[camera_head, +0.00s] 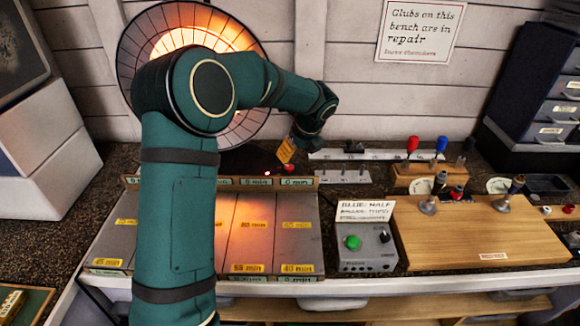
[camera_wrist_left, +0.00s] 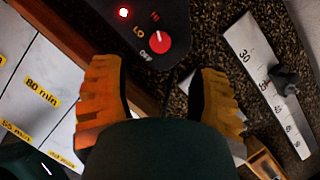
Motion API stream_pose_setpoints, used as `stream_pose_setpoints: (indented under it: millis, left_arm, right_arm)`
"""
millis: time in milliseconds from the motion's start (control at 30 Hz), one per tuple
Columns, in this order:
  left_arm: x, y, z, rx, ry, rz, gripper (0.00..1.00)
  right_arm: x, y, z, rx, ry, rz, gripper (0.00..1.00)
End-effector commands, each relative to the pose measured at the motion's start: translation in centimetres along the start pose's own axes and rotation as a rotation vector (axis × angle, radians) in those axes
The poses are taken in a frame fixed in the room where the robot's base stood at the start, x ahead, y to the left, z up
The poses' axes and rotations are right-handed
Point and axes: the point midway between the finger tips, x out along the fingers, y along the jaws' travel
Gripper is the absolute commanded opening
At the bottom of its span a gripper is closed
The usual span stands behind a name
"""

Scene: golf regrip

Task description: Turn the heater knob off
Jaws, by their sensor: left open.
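The heater (camera_head: 240,40) is a round caged dish at the back, glowing orange and partly hidden by my left arm. Its red knob (camera_wrist_left: 154,44) sits on a dark control box (camera_wrist_left: 180,14) in the left wrist view, with HI, LO and OFF marked around it. A small pale mark on the knob seems to face the HI side. A red light (camera_wrist_left: 123,12) on the box is lit. My left gripper (camera_wrist_left: 160,100) is open and empty, its orange fingers either side of the view, short of the knob. It shows near the heater's base in the head view (camera_head: 286,150). My right gripper is out of view.
Grey panels with yellow minute labels (camera_head: 298,240) lie below my arm. A grey box with a green button (camera_head: 353,242) and a wooden board (camera_head: 480,235) stand to the right. A white ruled strip (camera_wrist_left: 262,80) lies right of the control box.

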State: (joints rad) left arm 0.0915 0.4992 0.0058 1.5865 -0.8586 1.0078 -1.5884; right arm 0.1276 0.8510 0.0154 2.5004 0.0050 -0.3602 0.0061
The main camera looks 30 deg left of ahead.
Motion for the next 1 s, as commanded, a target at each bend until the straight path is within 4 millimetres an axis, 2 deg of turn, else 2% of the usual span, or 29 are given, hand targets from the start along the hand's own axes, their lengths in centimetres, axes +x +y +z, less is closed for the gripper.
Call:
stream_pose_setpoints:
  millis: [33, 200, 400, 600, 833, 867, 1000]
  left_arm:
    - [1.3, 0.1, -0.1, 0.000, 0.001, 0.003, 0.60]
    - [4.3, 0.0, -0.1, 0.001, 0.001, 0.002, 0.60]
    - [6.7, 0.0, 0.0, 0.000, 0.000, 0.000, 0.60]
    - [7.4, 0.0, 0.0, 0.000, 0.000, 0.000, 0.60]
    - [7.4, 0.0, 0.0, 0.000, 0.000, 0.000, 0.60]
    - [7.4, 0.0, 0.0, 0.000, 0.000, 0.000, 0.56]
    - [7.4, 0.0, 0.0, 0.000, 0.000, 0.000, 0.06]
  right_arm:
    - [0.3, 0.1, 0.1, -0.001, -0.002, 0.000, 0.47]
    - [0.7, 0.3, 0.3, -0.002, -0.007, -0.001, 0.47]
    - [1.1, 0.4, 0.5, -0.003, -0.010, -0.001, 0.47]
    - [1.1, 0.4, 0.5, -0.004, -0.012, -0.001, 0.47]
    - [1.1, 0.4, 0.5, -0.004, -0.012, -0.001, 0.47]
    - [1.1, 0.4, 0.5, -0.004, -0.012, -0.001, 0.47]
    - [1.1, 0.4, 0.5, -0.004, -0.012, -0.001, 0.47]
